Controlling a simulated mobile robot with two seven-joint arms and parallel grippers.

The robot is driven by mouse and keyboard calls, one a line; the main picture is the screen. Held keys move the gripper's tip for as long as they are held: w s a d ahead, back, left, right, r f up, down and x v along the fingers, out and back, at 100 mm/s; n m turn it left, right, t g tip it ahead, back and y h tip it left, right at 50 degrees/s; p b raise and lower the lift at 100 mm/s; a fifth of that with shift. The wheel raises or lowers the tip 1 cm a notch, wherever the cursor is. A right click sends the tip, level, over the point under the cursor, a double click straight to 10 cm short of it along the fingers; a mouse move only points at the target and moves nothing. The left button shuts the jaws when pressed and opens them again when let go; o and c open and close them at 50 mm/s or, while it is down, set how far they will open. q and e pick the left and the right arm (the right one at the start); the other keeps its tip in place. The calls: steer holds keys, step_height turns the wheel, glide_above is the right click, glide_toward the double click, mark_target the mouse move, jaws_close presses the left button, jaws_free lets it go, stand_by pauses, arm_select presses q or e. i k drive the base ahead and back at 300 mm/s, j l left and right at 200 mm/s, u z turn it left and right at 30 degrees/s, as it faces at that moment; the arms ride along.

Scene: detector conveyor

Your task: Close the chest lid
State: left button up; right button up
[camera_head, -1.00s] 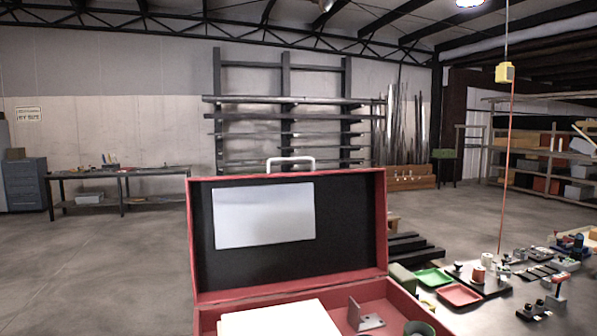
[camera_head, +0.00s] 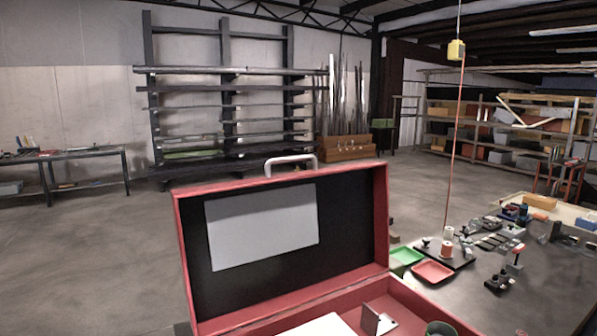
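A red chest (camera_head: 400,291) stands open in front of me, low in the head view. Its lid (camera_head: 350,228) is upright, with a black inner face, a pale sheet on it, and a white handle (camera_head: 291,161) behind its top edge. Inside the chest lie a white flat item (camera_head: 322,326), a grey metal bracket (camera_head: 377,320) and a green round item (camera_head: 440,328). The bottom of the frame cuts off the chest's near part. Neither of my grippers is in view.
A workbench (camera_head: 540,290) to the right holds a green tray (camera_head: 404,256), a red tray (camera_head: 433,272) and small parts. A yellow box (camera_head: 456,50) hangs on a cable above it. Shelves and racks stand farther back, with open floor left of the chest.

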mark_target(251, 251)
steer(key=k, duration=0.15)
steer(key=k+u, duration=0.35)
steer(key=k+j+u, duration=0.1)
steer(key=u, duration=0.25)
steer(key=i+j+u, duration=0.3)
steer(key=u, duration=0.15)
steer(key=i+j+u, duration=0.2)
steer(key=i+u, duration=0.3)
steer(key=i+z, duration=0.25)
steer(key=i, duration=0.45)
steer(key=i+j+z, duration=0.25)
steer(key=i, duration=0.5)
steer(key=i+z, duration=0.25)
steer(key=i, duration=1.35)
steer(key=i+z, duration=0.25)
steer(key=i, duration=0.25)
steer(key=i+z, duration=0.3)
steer(key=i, duration=0.15)
steer(key=i+j+z, duration=0.25)
steer(key=i, duration=0.25)
steer(key=i+z, duration=0.1)
steer(key=z, duration=0.3)
steer(key=i+z, duration=0.15)
steer(key=z, duration=0.3)
steer(key=i+z, duration=0.15)
steer(key=z, duration=0.25)
steer(key=i+j+z, duration=0.1)
steer(key=z, duration=0.3)
